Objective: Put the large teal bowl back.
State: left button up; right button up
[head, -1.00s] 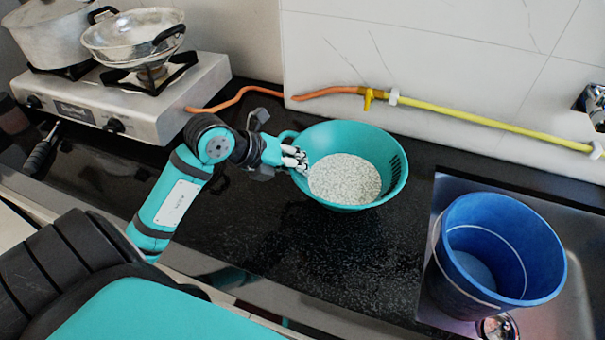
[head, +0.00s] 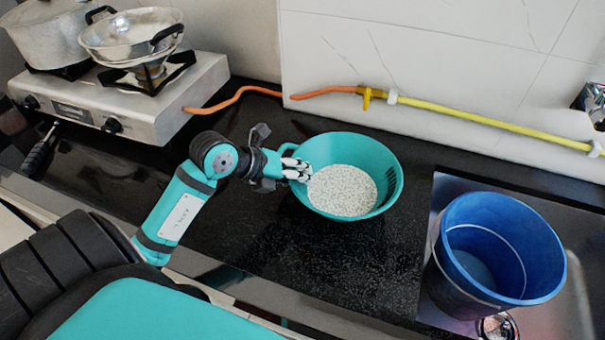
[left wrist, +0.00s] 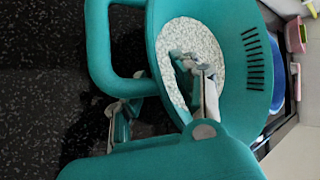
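The large teal bowl (head: 393,193) holds white grains (head: 342,190) and is over the black counter, left of the blue bucket. I cannot tell whether its base touches the counter. My left gripper (head: 296,170) is at the bowl's left rim, beside its loop handle. In the left wrist view, the bowl (left wrist: 235,75) shows slots in its side and the handle (left wrist: 98,50) at the left. One finger of the left gripper (left wrist: 160,105) is inside the rim over the grains and the other is outside, so it is shut on the bowl's edge. My right gripper is out of view.
A blue bucket (head: 447,265) stands in the metal sink at the right. A stove (head: 170,120) with a pot and a pan is at the back left. An orange and yellow hose (head: 480,118) runs along the wall. The counter in front of the bowl (head: 320,260) is clear.

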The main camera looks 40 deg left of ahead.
pick_arm(q)
jog(key=shift+r, duration=0.1)
jog(key=shift+s+r, duration=0.1)
jog(key=shift+r, duration=0.15)
jog(key=v, duration=1.1)
jog(key=shift+s+a+r, duration=0.15)
jog(key=shift+s+a, duration=0.05)
jog(key=shift+s, duration=0.05)
